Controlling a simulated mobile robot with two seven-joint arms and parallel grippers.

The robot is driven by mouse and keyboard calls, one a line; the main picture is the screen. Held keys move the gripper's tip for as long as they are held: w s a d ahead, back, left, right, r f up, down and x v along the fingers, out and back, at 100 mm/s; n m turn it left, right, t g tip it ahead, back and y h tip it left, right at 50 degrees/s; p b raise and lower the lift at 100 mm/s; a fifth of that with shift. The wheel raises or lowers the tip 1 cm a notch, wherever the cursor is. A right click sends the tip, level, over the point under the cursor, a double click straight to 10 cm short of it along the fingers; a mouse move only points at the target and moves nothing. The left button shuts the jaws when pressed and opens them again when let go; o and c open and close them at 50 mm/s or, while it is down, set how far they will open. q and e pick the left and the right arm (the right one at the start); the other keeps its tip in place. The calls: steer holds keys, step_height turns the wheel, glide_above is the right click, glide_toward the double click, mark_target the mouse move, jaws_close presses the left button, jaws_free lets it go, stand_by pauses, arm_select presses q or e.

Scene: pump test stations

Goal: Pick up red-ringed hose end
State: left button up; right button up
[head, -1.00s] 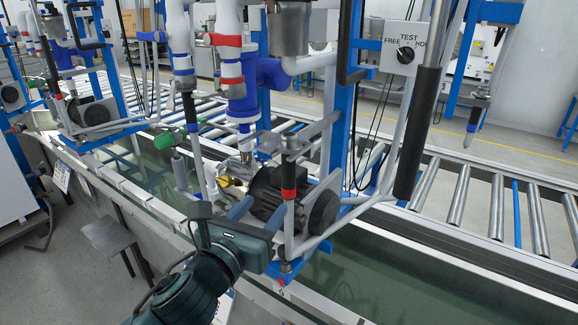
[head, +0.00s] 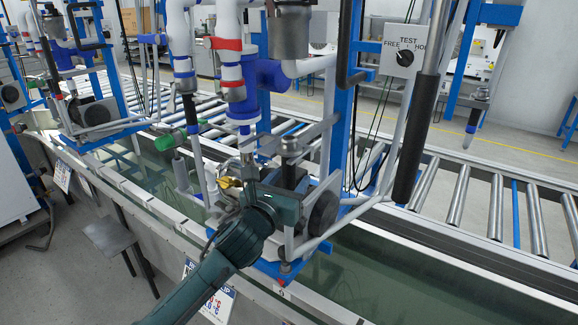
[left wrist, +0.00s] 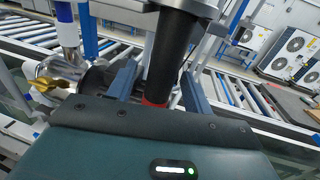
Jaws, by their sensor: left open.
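The red-ringed hose end shows in the left wrist view as a thick black upright cylinder (left wrist: 168,55) with a red ring (left wrist: 154,101) low on it. It stands between the two blue-grey fingers of my left gripper (left wrist: 160,78). The fingers are open, one on each side of it, and I cannot tell whether either touches it. In the head view my left gripper (head: 287,180) is at the pump frame, in front of the dark motor, and its body hides the red ring. My right gripper is not in view.
A brass fitting (left wrist: 58,84) and the dark motor (head: 323,212) are close to the gripper. White pipes with red and blue bands (head: 231,75) stand behind. A sloping bar with a black sleeve (head: 411,150) is to the right. A water trough (head: 400,265) runs below.

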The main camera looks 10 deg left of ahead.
arm_select(q)
steer(key=shift+w, duration=0.25)
steer(key=shift+c, duration=0.4)
jaws_close()
steer(key=shift+r, duration=0.1)
